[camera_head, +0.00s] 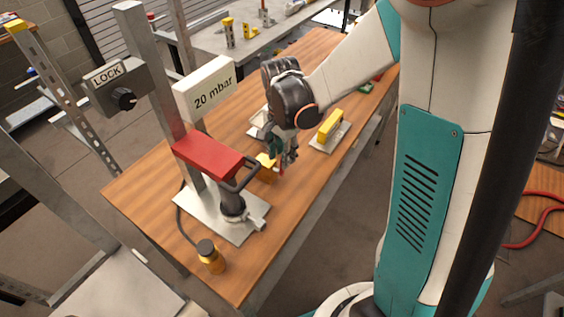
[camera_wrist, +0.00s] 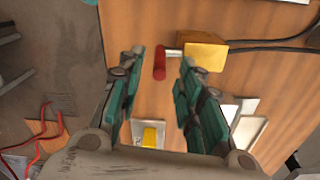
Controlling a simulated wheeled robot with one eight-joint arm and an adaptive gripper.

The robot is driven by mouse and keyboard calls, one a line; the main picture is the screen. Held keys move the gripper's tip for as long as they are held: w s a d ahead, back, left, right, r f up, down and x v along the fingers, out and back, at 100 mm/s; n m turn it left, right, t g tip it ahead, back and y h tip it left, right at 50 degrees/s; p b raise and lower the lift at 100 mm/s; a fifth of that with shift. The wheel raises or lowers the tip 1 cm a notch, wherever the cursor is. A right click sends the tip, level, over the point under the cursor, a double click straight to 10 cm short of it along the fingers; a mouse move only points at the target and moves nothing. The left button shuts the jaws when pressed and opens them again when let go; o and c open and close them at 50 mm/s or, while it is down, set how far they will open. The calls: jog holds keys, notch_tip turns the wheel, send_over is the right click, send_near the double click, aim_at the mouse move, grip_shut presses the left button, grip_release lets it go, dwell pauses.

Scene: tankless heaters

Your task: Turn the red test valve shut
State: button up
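The red test valve handle (camera_wrist: 159,63) shows in the wrist view as a short red bar. A silver stem joins it to a yellow block (camera_wrist: 205,57) on its right. My gripper (camera_wrist: 160,68) is open, with one teal-padded finger on each side of the red handle. Whether the fingers touch the handle I cannot tell; gaps show on both sides in the picture. In the head view my gripper (camera_head: 281,163) points down over the table beside the yellow block (camera_head: 266,167). There the fingers hide most of the red handle.
A stand with a red box (camera_head: 207,155), "20 mbar" sign (camera_head: 205,88) and LOCK box (camera_head: 114,88) rises left of my gripper. A yellow bar (camera_head: 330,124) on a plate lies right. Bare wood (camera_head: 150,180) is left.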

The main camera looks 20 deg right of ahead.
jog(key=shift+f+b, duration=0.3)
jog(key=shift+f, duration=1.25)
grip_shut()
